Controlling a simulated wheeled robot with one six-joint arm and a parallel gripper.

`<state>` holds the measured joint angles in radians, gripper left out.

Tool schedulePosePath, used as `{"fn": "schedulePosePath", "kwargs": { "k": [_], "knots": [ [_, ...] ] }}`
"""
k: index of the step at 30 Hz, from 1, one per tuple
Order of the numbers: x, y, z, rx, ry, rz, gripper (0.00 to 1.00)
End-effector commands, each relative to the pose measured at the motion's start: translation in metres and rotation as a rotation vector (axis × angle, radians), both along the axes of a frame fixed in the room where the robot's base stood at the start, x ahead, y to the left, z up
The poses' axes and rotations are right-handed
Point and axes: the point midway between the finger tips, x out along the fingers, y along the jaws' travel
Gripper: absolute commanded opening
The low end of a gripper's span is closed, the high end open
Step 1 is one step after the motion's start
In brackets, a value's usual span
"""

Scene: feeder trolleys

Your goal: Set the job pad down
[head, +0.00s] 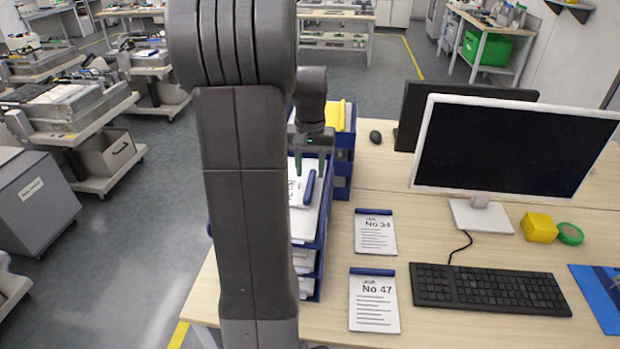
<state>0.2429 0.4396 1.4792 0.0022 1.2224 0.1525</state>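Two job pads lie flat on the wooden desk: pad No 34 (375,234) and, nearer, pad No 47 (374,302). Each is a white sheet with a dark blue strip along its top. Another white pad or sheet with a blue strip (309,188) lies at an angle in the top of the blue tray stack (325,225). My gripper (310,172) points down over that stack, its two fingers apart with a gap between them. Whether the fingertips touch the pad below cannot be told. My arm hides the left part of the stack.
A white monitor (515,150), black keyboard (490,289), yellow block (539,227) and green tape roll (570,234) stand on the right. A mouse (375,137) lies behind. A second blue tray with yellow contents (336,115) stands behind the stack. Loaded trolleys (75,105) fill the left.

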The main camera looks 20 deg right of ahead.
Motion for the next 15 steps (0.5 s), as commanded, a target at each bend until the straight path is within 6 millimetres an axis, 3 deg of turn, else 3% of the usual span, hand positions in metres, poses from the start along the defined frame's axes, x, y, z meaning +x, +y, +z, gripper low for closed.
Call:
{"fn": "schedulePosePath", "kwargs": {
  "k": [7,15],
  "knots": [
    [0.0,0.0,0.054,-0.001,-0.004,0.0,0.38],
    [0.0,0.0,0.08,0.0,-0.001,0.0,0.38]
  ]
}}
